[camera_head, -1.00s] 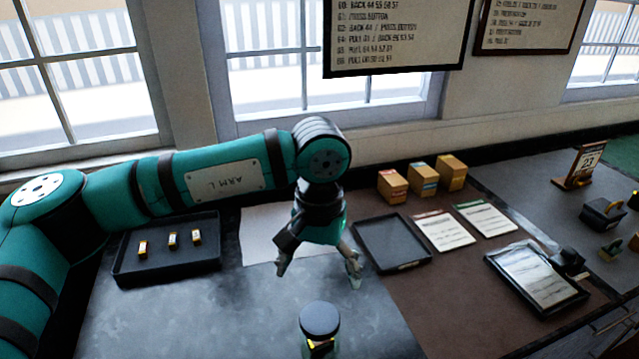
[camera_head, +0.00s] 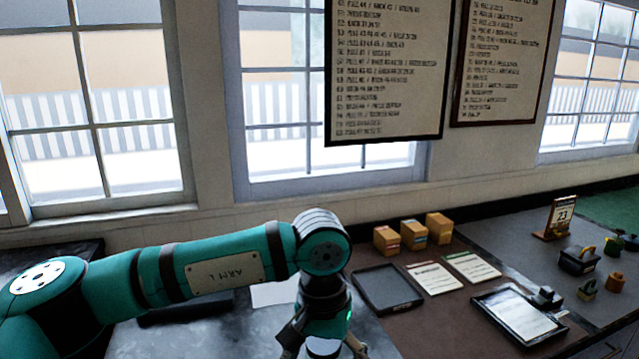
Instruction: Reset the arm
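My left arm, marked ARM L, comes in from the left and bends down at the wrist. Its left gripper (camera_head: 322,346) is low in the picture, with its two fingers spread apart. The rounded dark top of a capped object (camera_head: 323,348) shows between the fingers at the bottom edge. I cannot tell whether the fingers touch it, and its lower part is out of frame. My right gripper is not in view.
Several yellow boxes (camera_head: 413,235), an empty dark tray (camera_head: 388,289), cards (camera_head: 471,267) and a framed sheet (camera_head: 518,318) lie to the right. A calendar (camera_head: 560,217) stands farther right. Wall charts (camera_head: 387,70) hang above. My arm covers most of a dark tray (camera_head: 185,312) at left.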

